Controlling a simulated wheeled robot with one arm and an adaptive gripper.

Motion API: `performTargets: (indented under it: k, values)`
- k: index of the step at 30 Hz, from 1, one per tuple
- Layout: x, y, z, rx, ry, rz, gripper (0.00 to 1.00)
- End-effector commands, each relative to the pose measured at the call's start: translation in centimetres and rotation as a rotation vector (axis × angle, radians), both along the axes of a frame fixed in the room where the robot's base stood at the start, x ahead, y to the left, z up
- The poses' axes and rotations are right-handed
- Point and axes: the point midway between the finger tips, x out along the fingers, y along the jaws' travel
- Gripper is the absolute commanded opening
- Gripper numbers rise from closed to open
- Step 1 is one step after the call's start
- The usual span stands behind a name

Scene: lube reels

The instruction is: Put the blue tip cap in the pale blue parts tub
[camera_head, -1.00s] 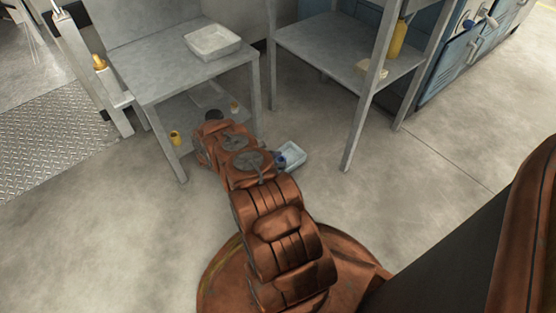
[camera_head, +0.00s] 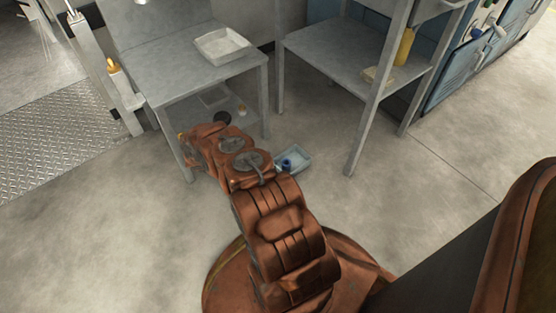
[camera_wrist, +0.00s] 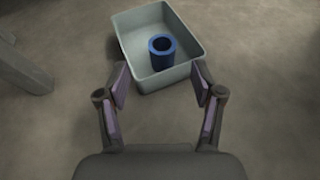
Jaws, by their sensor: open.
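The blue tip cap (camera_wrist: 162,52) is a short hollow cylinder standing upright inside the pale blue parts tub (camera_wrist: 190,34), near the tub's middle in the wrist view. The tub rests on the concrete floor. In the head view the cap (camera_head: 287,164) shows in the tub (camera_head: 303,159), just right of my arm, partly hidden by it. My gripper (camera_wrist: 160,80) is open and empty in the wrist view. Its fingers are spread apart at the near side of the tub, clear of the cap. My gripper is hidden behind my arm in the head view.
A grey metal table (camera_head: 180,84) with a white tray (camera_head: 222,46) stands at the left, with small items on its lower shelf. A second metal table (camera_head: 345,50) stands at the right. Their legs flank the tub. Floor to the right (camera_head: 430,190) is clear.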

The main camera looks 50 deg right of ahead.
Motion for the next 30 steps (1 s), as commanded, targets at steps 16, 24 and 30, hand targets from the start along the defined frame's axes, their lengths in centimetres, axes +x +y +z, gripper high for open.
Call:
performTargets:
  k: [16, 24, 30]
  values:
    - [2.9, 3.4, 3.6, -0.003, -0.024, -0.016, 0.67]
    - [4.1, 4.4, 10.4, -0.014, -0.105, -0.083, 0.67]
    - [4.3, 5.5, 14.9, -0.016, -0.164, -0.133, 0.67]
